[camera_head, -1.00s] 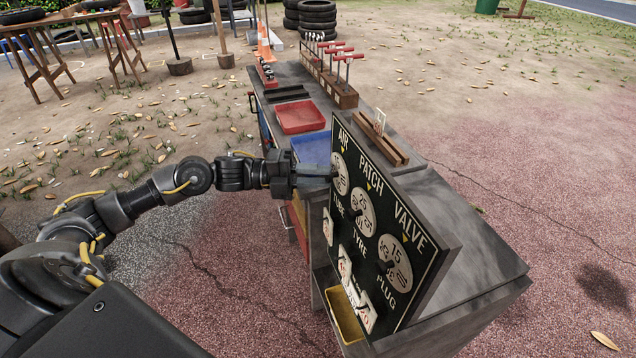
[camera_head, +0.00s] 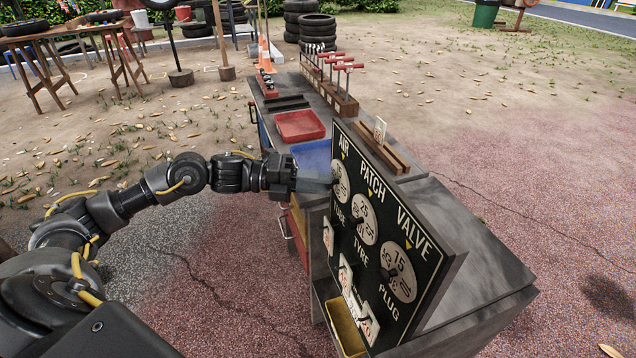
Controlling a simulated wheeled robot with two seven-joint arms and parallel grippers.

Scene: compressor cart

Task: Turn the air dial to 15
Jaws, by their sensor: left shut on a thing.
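The air dial (camera_head: 341,181) is a pale round disc with dark numbers under the word AIR, at the far left of the black panel (camera_head: 418,292). My left gripper (camera_head: 328,181) comes in from the left and is shut at the air dial's centre, on its knob. The gripper's fingers hide the knob and part of the dial. The numbers on the air dial are too small and covered to read. The patch dial (camera_head: 363,219) and the valve dial (camera_head: 397,268) stand clear to its right. My right gripper is not in view.
The panel stands on a grey cart (camera_head: 475,250). A red tray (camera_head: 299,125) and a blue tray (camera_head: 312,154) lie behind my left gripper. A yellow bin (camera_head: 345,328) sits below the panel. Red-handled tools (camera_head: 340,68) stand in a wooden block at the back.

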